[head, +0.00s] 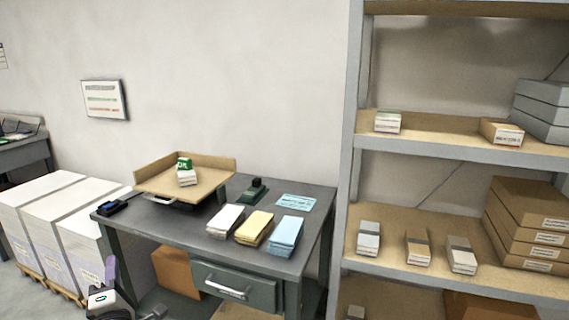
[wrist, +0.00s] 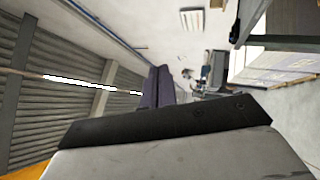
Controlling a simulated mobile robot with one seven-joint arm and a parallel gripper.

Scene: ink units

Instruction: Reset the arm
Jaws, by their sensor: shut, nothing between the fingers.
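My gripper (wrist: 158,72) shows in the wrist view as two dark purple fingers pressed together, with nothing between them. In the head view, my gripper (head: 111,262) is at the lower left with its purple fingers pointing up. It appears in front of the white stacks and left of the grey desk (head: 170,222), apart from the things on the desk. Part of my arm shows below it at the bottom edge.
The desk holds a cardboard tray (head: 213,182), a stamp (head: 253,190) and several paper stacks. White stacks on pallets (head: 45,195) stand at the left. A shelf unit (head: 345,170) with boxes stands at the right. Some floor shows at the lower left.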

